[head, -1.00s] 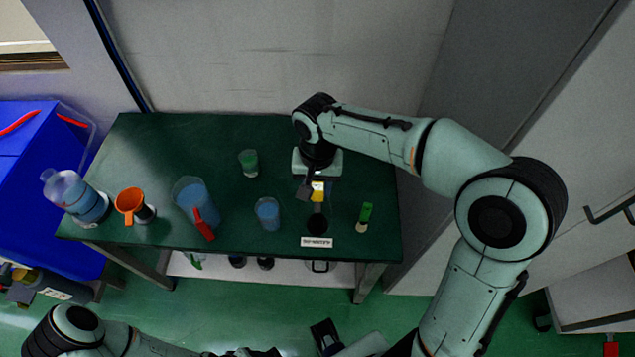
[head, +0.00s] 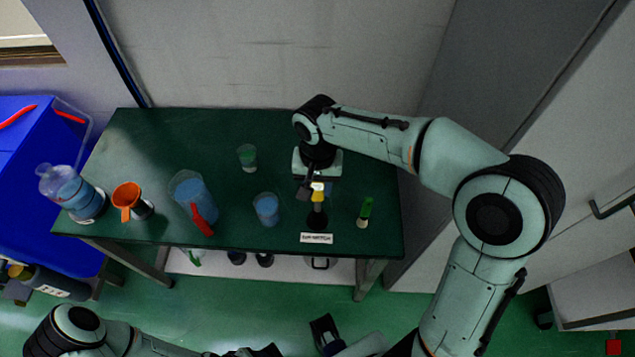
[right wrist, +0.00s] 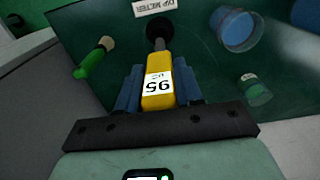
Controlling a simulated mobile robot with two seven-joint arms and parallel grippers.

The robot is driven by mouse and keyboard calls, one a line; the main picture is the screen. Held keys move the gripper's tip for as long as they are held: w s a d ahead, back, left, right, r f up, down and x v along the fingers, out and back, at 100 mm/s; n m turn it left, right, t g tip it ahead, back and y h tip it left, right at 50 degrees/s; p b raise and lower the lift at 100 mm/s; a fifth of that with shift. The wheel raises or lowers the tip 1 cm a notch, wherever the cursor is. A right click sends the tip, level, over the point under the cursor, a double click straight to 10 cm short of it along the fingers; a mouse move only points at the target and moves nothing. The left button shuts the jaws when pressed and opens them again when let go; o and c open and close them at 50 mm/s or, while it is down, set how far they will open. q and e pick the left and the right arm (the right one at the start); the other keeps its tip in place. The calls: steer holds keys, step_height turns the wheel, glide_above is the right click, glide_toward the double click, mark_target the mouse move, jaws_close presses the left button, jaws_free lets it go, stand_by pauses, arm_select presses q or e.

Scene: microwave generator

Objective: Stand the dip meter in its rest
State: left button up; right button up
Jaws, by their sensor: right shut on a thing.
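The dip meter has a yellow body with a white display (head: 318,193) and a thin grey probe. My right gripper (head: 317,187) is shut on its body; the right wrist view shows the yellow body (right wrist: 158,92) between the blue fingers. The probe (right wrist: 160,46) points at the rest, a round black piece (head: 317,222) by the front edge, also in the right wrist view (right wrist: 159,28). The probe's tip overlaps the rest in both views; I cannot tell whether it is inside or above. My left arm is at the bottom left; its gripper's jaws are unclear.
A "DIP METER" label (head: 317,238) lies in front of the rest. A blue beaker (head: 267,209), a larger jug (head: 192,198), a green cup (head: 247,157) and an orange funnel (head: 127,197) stand left.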

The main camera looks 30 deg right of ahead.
mark_target(317, 199)
steer(key=shift+f+b, duration=1.2)
steer(key=shift+f, duration=0.65)
steer(key=shift+f+b, duration=0.85)
steer(key=shift+f, duration=0.3)
steer(key=o, duration=1.1)
step_height(317, 199, up, 14)
steer(key=p, duration=0.2)
steer(key=shift+f+p, duration=0.25)
steer(key=shift+p, duration=0.1)
